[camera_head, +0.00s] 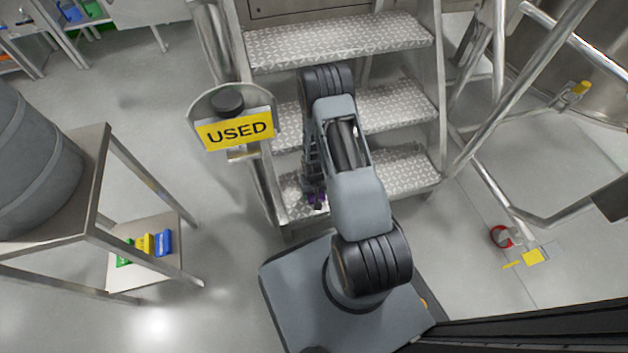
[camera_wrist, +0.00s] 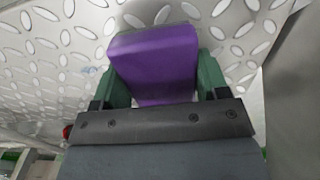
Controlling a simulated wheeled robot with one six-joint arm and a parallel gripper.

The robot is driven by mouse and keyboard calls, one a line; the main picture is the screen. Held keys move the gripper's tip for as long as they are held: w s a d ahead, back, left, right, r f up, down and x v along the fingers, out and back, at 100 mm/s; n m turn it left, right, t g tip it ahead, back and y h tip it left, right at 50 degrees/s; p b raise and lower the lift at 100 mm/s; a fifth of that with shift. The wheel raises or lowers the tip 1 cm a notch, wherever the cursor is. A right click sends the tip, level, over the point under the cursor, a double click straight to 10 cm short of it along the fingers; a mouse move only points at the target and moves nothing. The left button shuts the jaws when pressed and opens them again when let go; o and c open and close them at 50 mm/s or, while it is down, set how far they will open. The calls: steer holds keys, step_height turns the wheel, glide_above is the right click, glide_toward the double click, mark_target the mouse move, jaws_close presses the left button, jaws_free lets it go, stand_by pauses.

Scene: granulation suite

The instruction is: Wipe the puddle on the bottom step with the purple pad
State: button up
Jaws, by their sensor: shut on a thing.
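The purple pad (camera_wrist: 155,62) is held between the green fingers of my gripper (camera_wrist: 157,84) in the wrist view. In the head view only a small purple bit of the pad (camera_head: 317,201) shows beneath my arm, at the left part of the bottom step (camera_head: 400,172). The patterned metal of the step lies close behind the pad in the wrist view; I cannot tell if they touch. A faint bluish patch (camera_wrist: 89,70) on the metal left of the pad may be the puddle. No puddle can be made out in the head view, where my arm covers part of the step.
Two more treads (camera_head: 340,40) rise behind, between metal side rails. A yellow USED sign (camera_head: 234,130) stands left of the stairs. A steel table (camera_head: 95,150) with a grey drum is at left, with coloured items on its lower shelf. Tubular rails (camera_head: 490,110) stand at right.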

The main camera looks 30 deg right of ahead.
steer(key=shift+r+p, duration=2.2)
steer(key=shift+r, duration=1.35)
